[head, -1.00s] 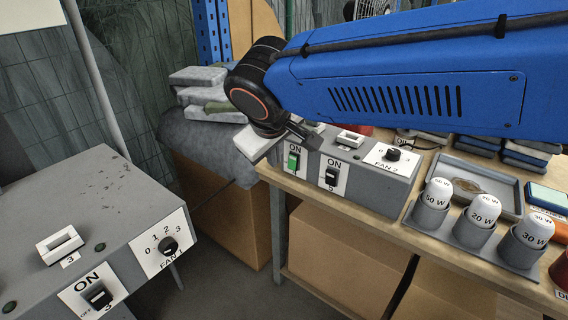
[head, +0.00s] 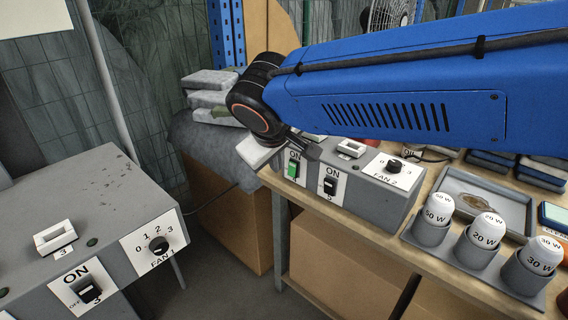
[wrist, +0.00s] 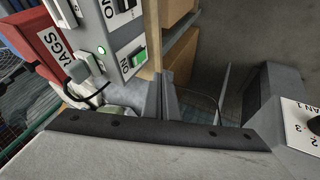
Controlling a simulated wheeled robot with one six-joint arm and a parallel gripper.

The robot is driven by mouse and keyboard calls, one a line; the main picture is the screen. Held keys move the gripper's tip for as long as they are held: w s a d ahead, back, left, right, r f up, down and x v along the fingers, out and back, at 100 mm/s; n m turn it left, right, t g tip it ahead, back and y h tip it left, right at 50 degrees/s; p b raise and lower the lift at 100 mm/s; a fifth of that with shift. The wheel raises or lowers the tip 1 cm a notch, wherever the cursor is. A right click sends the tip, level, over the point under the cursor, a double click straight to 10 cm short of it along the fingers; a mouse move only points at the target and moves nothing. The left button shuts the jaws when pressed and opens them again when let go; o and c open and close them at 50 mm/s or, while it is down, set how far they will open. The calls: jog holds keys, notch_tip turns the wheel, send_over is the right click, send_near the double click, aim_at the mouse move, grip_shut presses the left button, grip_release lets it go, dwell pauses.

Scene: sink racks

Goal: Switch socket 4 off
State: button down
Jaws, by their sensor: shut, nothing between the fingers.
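The green switch (head: 292,169), under an ON label, is on the front of the grey socket box (head: 372,198) on the bench. It is lit green, and its number is not readable. In the wrist view the green switch (wrist: 137,59) shows beside a lit green lamp (wrist: 101,50). My gripper (head: 312,151) is shut and empty, close to the box's top front edge near this switch. In the wrist view its fingers (wrist: 168,93) point past the box's lower front edge. I cannot tell whether they touch. The socket above the switch is mostly hidden by my gripper in the head view.
A black switch (head: 330,184) marked 5 and the FAN 2 knob (head: 394,165) are to the right. Another grey box (head: 105,195) with switch 3 and the FAN 1 knob (head: 158,245) stands at left. Open floor lies between box and bench.

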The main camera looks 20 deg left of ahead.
aim_at(289, 171)
jog(key=shift+w+d+f, duration=0.1)
jog(key=shift+w+f, duration=1.8)
jog(key=shift+w, duration=0.2)
jog(key=shift+w+f, duration=1.9)
jog(key=shift+w, duration=0.15)
jog(key=shift+w+f, duration=0.1)
jog(key=shift+w+d+f, duration=0.15)
jog(key=shift+f, duration=0.35)
jog(key=shift+r, duration=0.2)
